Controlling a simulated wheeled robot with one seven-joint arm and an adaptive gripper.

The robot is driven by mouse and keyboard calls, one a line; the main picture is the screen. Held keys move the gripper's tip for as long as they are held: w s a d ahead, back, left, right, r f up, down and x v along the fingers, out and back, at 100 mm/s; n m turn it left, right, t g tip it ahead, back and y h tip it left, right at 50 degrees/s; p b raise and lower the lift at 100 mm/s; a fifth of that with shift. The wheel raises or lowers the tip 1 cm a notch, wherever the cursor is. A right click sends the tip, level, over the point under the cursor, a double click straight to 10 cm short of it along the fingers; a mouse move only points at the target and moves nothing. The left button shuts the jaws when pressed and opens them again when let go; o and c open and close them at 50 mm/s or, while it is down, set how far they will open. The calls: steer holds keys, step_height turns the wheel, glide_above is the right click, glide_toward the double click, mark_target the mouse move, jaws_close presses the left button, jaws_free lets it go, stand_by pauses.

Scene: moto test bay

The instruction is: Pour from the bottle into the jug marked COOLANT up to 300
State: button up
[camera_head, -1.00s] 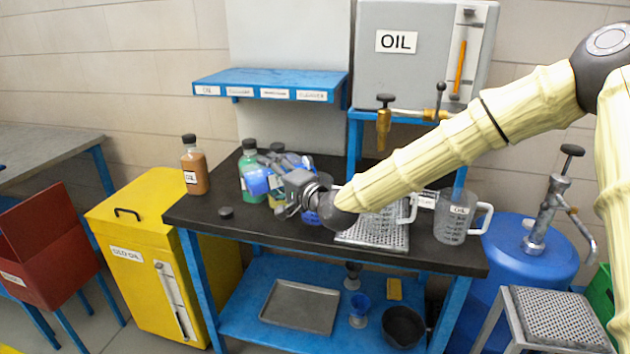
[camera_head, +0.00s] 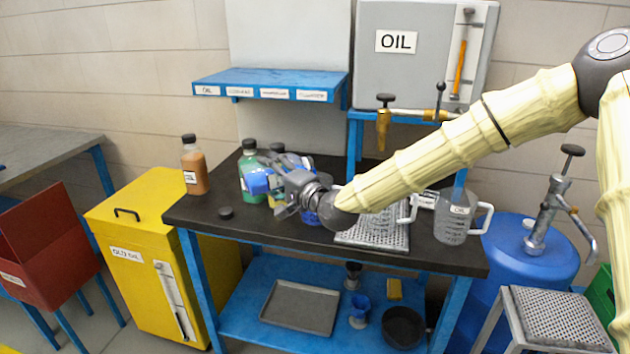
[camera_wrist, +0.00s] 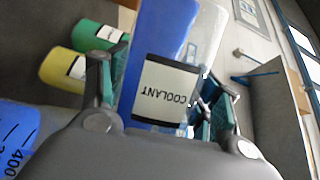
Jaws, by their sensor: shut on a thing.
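My gripper (camera_head: 280,187) is shut on a clear bottle of blue liquid (camera_head: 258,183), held tipped over above the bench. In the wrist view the bottle (camera_wrist: 160,55) sits between my fingers (camera_wrist: 160,92), its COOLANT label upside down. Its blue liquid lies along one side and the other side is clear. A jug with blue in it (camera_wrist: 15,135) shows at the lower left of the wrist view, with a 400 mark. In the head view my gripper and arm mostly hide that jug. The bottle's mouth and any stream are hidden, and the jug's exact level cannot be read.
A brown bottle (camera_head: 194,167), a green bottle (camera_head: 247,170) and a black cap (camera_head: 226,212) stand on the dark bench. A jug marked OIL (camera_head: 455,225) stands at the right end.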

steer(key=shift+r+m, duration=0.2)
steer(key=shift+m, duration=0.2)
stand_by(2.4)
steer(key=shift+r+n, duration=0.1)
steer(key=shift+n, duration=0.3)
steer(key=shift+n+p, duration=0.4)
steer(key=shift+s+a+f+n+h, duration=0.15)
steer(key=shift+a+f+n+h, duration=0.2)
steer(key=shift+f+n, duration=0.25)
steer(key=shift+f, duration=0.25)
